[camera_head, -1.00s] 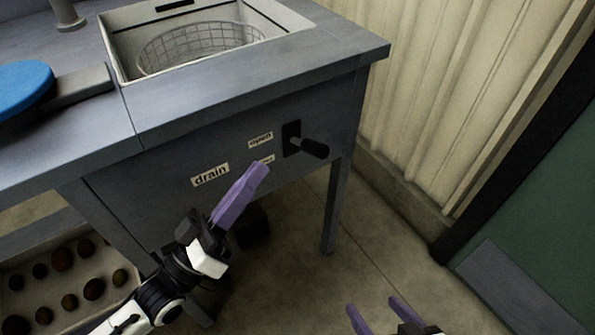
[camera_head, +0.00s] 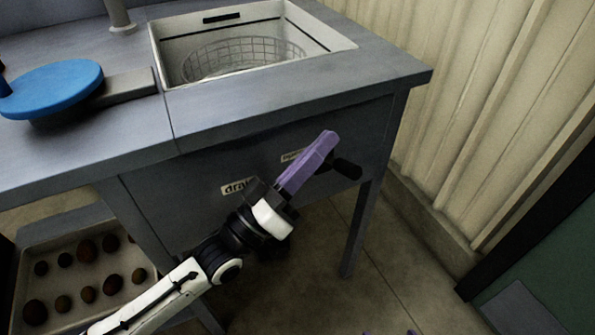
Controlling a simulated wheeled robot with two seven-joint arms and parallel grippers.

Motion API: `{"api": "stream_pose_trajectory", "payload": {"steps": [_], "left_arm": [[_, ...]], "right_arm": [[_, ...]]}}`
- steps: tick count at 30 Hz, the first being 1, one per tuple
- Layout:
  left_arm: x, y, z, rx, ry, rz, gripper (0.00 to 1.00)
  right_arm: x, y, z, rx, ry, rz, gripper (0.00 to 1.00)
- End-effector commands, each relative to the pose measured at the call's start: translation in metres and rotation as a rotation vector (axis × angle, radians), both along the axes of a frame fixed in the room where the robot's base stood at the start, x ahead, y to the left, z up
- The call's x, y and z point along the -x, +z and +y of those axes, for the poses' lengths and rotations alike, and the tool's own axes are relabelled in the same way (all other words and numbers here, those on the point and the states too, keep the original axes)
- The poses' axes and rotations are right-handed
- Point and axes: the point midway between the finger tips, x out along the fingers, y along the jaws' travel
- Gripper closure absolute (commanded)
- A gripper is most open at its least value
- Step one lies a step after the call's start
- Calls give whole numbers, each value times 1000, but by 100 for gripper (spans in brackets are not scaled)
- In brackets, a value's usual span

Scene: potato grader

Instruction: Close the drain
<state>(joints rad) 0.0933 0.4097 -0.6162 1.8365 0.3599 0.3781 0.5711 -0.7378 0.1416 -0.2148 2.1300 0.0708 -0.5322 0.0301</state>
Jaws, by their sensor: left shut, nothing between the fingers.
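The drain lever (camera_head: 347,168) is a black handle on the front panel of the grey sink unit. It sticks out from the panel toward the right. The "drain" label (camera_head: 236,188) is partly covered by my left gripper (camera_head: 328,139). That gripper has purple fingers, shut and empty, pointing up and right across the panel. Its fingers overlap the lever's base and hide the slot. I cannot tell whether they touch the lever. A small upper label (camera_head: 292,156) shows beside the fingers. Only the purple fingertips of my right gripper (camera_head: 390,333) show at the bottom edge, spread apart.
A sink basin (camera_head: 166,62) with a wire basket (camera_head: 245,55) is set in the counter (camera_head: 240,105). A blue round disc (camera_head: 55,88) lies at left. A crate of potatoes (camera_head: 70,232) stands below. Floor is open right of the table leg (camera_head: 360,225).

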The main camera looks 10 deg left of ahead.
Motion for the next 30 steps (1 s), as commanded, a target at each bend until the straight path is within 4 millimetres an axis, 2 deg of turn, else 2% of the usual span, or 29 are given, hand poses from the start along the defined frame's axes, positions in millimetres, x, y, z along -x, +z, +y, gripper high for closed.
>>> {"api": "stream_pose_trajectory", "payload": {"steps": [1,3,9,19,30], "left_arm": [[-5,1,-6,1,0,1,100],[0,-16,-10,-2,0,4,100],[6,-31,-18,1,-1,2,100],[7,-33,-19,-1,0,1,100],[8,-38,-20,-29,1,-36,100]], "right_arm": [[0,-2,0,-1,-1,-1,34],[-1,-6,0,-4,-2,-3,34],[-1,-5,1,-13,-7,-8,34],[-3,1,2,-18,-8,-20,34],[-1,-7,2,-20,-11,-13,34]]}}
